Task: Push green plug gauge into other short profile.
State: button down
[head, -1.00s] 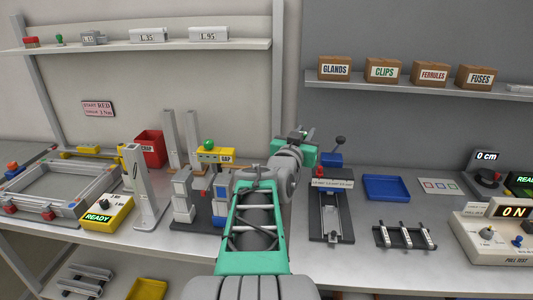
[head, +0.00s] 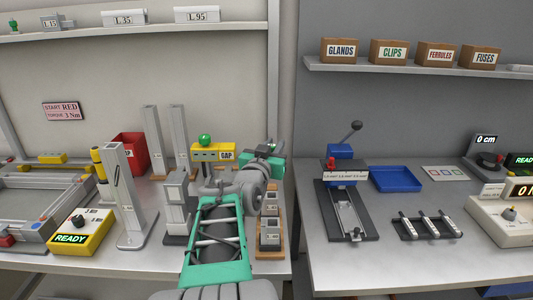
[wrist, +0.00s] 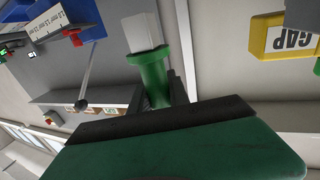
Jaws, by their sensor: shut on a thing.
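My gripper (head: 263,163) is up over the bench near the gap between the two wall panels. In the wrist view my gripper (wrist: 156,94) is shut on the green plug gauge (wrist: 152,70), around its green handle. The gauge's pale square end (wrist: 144,32) points away from the fingers, free of contact. In the head view the gauge is mostly hidden by my wrist.
A yellow GAP box (head: 212,152) with a green knob stands left of my gripper.

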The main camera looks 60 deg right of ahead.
jog(key=shift+s+r, duration=0.15)
jog(key=shift+s, duration=0.05)
jog(key=shift+b, duration=0.3)
notch_tip(320, 180, down, 6)
jog(key=b, duration=0.6)
jog(key=shift+a, duration=0.1)
jog(key=shift+r+b, duration=0.1)
jog(key=shift+b, duration=1.25)
dwell(0.8)
jog(key=shift+f+b, duration=2.15)
jog(key=shift+b, duration=0.2)
jog(key=c, duration=1.2)
grip_release()
jog(key=shift+o, duration=0.2)
